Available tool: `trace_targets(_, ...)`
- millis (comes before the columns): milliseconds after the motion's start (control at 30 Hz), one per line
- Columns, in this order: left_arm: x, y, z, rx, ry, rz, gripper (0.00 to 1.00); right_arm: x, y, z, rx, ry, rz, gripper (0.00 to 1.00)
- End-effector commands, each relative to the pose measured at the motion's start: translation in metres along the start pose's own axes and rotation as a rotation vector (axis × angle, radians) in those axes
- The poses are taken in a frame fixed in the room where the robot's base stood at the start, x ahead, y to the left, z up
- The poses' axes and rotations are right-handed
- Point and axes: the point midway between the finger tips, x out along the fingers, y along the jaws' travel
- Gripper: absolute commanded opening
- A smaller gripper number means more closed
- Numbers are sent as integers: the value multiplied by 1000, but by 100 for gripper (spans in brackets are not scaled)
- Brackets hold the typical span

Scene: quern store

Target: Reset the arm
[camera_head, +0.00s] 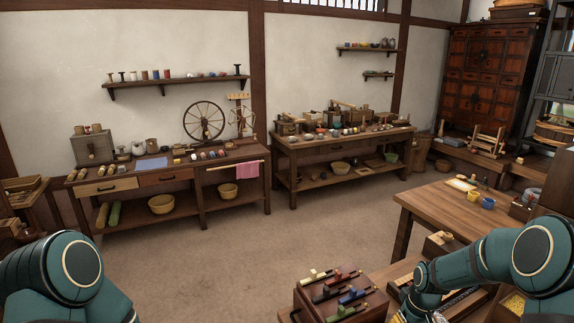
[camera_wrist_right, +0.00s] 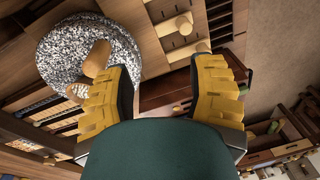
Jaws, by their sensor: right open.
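My right arm (camera_head: 490,258) reaches in from the right in the head view, bent down over the low wooden furniture at the front right. In the right wrist view my right gripper (camera_wrist_right: 152,62) shows two yellow ridged fingers spread wide, with nothing held between them. A round speckled grey stone (camera_wrist_right: 70,45) with a wooden peg (camera_wrist_right: 97,57) lies beyond the left finger; I cannot tell the gap between them. Of my left arm (camera_head: 60,275) only the upper part shows at the lower left, and its gripper is out of view.
A wooden chest (camera_head: 340,298) with small coloured items on top stands at front centre. A wooden table (camera_head: 440,207) with small bowls is at right. Two workbenches (camera_head: 165,178) (camera_head: 340,145) line the back wall. The floor (camera_head: 210,265) between is clear.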

Motion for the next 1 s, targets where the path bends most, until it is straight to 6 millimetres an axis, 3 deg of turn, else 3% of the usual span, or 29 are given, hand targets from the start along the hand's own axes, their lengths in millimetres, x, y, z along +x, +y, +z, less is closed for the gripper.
trace_targets(33,0,0,0,0,0,0,52,22,-31,8,7,7,-39,56)
trace_targets(200,0,0,0,0,0,0,52,79,-128,44,95,59,-151,56)
trace_targets(300,0,0,0,0,0,0,52,99,-180,77,165,75,-201,56)
trace_targets(400,0,0,0,0,0,0,52,108,-218,111,232,84,-230,56)
trace_targets(600,0,0,0,0,0,0,52,111,-250,151,311,92,-245,56)
trace_targets(1000,0,0,0,0,0,0,52,111,-254,156,323,96,-246,56)
